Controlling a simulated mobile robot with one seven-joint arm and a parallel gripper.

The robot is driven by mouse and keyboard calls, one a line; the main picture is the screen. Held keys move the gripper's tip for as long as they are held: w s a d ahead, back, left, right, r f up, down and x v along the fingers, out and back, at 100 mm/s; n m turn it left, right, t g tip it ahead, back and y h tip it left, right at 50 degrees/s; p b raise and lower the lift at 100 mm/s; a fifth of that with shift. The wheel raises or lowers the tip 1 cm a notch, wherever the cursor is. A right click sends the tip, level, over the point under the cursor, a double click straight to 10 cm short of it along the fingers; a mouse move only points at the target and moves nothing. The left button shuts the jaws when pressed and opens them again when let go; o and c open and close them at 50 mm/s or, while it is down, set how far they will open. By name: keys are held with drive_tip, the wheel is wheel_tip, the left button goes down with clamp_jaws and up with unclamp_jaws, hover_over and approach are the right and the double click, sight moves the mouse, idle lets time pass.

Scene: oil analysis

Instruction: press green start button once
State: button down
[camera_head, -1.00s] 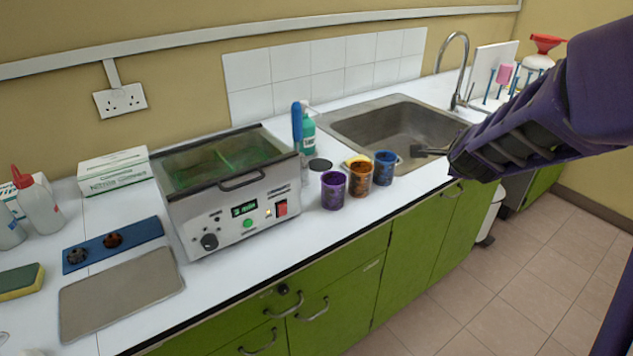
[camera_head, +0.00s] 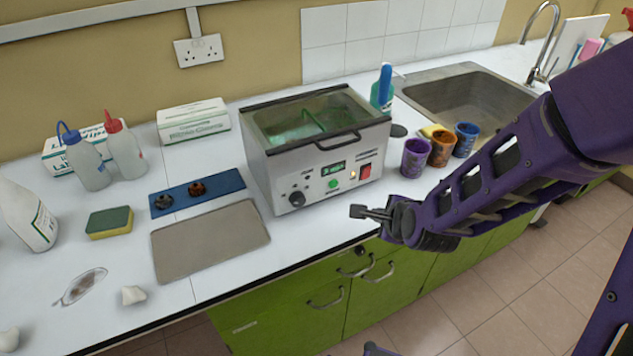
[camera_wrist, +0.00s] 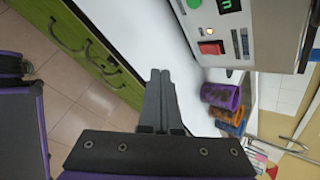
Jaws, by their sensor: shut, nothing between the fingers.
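The green start button (camera_head: 334,183) is a small round button on the front panel of the grey bath unit (camera_head: 283,180), below its lit display and left of the red switch (camera_head: 365,172). The green button also shows at the top edge of the wrist view (camera_wrist: 193,3). My gripper (camera_head: 355,211) is shut and empty in front of the unit, below and slightly right of the button, apart from the panel. In the wrist view its closed fingers (camera_wrist: 161,75) point toward the white counter, with the panel to the upper right.
Purple, orange and blue cups (camera_head: 440,148) stand right of the unit, close to my arm. A grey tray (camera_head: 208,243) and a blue holder (camera_head: 197,192) lie left of it. The sink (camera_head: 470,100) is behind the cups. Green cupboards (camera_head: 290,310) are below the counter edge.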

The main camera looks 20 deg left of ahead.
sight(333, 184)
drive_tip(key=shift+s+a+f+g+y, duration=0.15)
drive_tip(key=shift+s+a, duration=0.45)
drive_tip(key=shift+s+a+f+g+y, duration=0.1)
drive_tip(key=shift+s+a+g+y, duration=0.05)
drive_tip(key=shift+s+a, duration=0.45)
drive_tip(key=shift+w, duration=0.15)
drive_tip(key=shift+w+a+b, duration=0.7)
drive_tip(key=shift+w+a, duration=0.7)
drive_tip(key=shift+a, duration=0.3)
drive_tip(key=shift+w+a+b, duration=0.7)
drive_tip(key=shift+w+a, duration=0.65)
drive_tip(key=shift+a, duration=0.3)
drive_tip(key=shift+w+a, duration=0.25)
drive_tip(key=shift+a, duration=0.05)
drive_tip(key=shift+w+a, duration=0.3)
drive_tip(key=shift+b, duration=0.3)
drive_tip(key=shift+s+d+b, duration=0.35)
drive_tip(key=shift+s+d, duration=0.2)
drive_tip(key=shift+d, duration=0.05)
